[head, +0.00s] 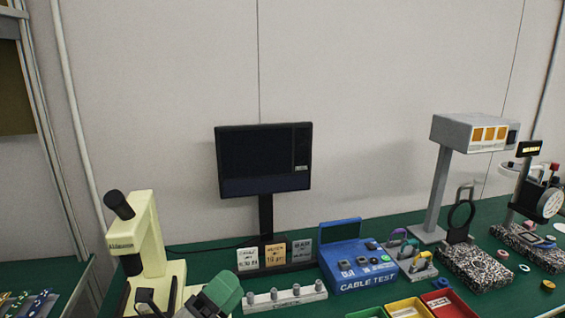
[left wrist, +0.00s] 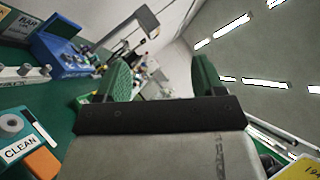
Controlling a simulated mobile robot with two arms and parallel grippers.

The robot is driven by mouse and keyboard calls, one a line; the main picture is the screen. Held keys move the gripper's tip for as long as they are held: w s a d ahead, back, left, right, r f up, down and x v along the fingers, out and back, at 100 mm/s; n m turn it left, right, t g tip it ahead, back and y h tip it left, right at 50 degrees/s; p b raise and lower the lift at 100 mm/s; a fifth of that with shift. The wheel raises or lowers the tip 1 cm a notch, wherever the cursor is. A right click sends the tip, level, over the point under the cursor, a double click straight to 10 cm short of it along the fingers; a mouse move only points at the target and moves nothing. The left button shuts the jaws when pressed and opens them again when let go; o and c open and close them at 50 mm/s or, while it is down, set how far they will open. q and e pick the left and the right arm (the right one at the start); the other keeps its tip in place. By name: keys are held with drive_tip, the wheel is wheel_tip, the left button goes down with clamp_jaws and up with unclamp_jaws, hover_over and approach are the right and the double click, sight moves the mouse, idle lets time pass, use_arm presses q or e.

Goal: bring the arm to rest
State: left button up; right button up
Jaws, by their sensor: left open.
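My left gripper (head: 222,292) shows at the bottom edge of the head view, with a green finger and a grey body, in front of the bench's near edge. In the left wrist view its two green fingers (left wrist: 160,78) stand wide apart, with nothing between them. The rest of my left arm is mostly out of the head view. My right gripper is in neither view.
A cream microscope (head: 150,245) stands just left of the gripper. A white rail with knobs (head: 285,298), a blue cable test box (head: 360,284) and coloured bins (head: 448,303) lie to the right. A black monitor (head: 264,160) stands behind.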

use_arm(q)
drive_tip(key=s+a+f+n+g+y, duration=0.25)
drive_tip(key=a+f+n+y, duration=0.25)
drive_tip(key=f+n+y, duration=0.45)
drive_tip(key=s+a+f+n+g+y, duration=0.1)
drive_tip(key=s+a+f+n+y, duration=0.4)
drive_tip(key=n, duration=0.8)
drive_tip(key=s+a+f+n+g, duration=0.1)
drive_tip(key=s+f+n+g, duration=0.2)
drive_tip(key=s+f+g, duration=0.35)
drive_tip(key=s+a+f+n+g, duration=0.1)
drive_tip(key=s+f+n+g, duration=0.25)
drive_tip(key=s, duration=0.65)
wheel_tip(320, 180, down, 27)
drive_tip(key=s+g+p, duration=0.1)
drive_tip(key=s+a+f+g+p, duration=0.1)
drive_tip(key=s+a+f, duration=0.1)
drive_tip(key=s+f, duration=1.1)
drive_tip(key=s, duration=0.3)
drive_tip(key=shift+a+f+y, duration=0.2)
drive_tip(key=shift+f+y, duration=0.15)
drive_tip(key=shift+f, duration=0.05)
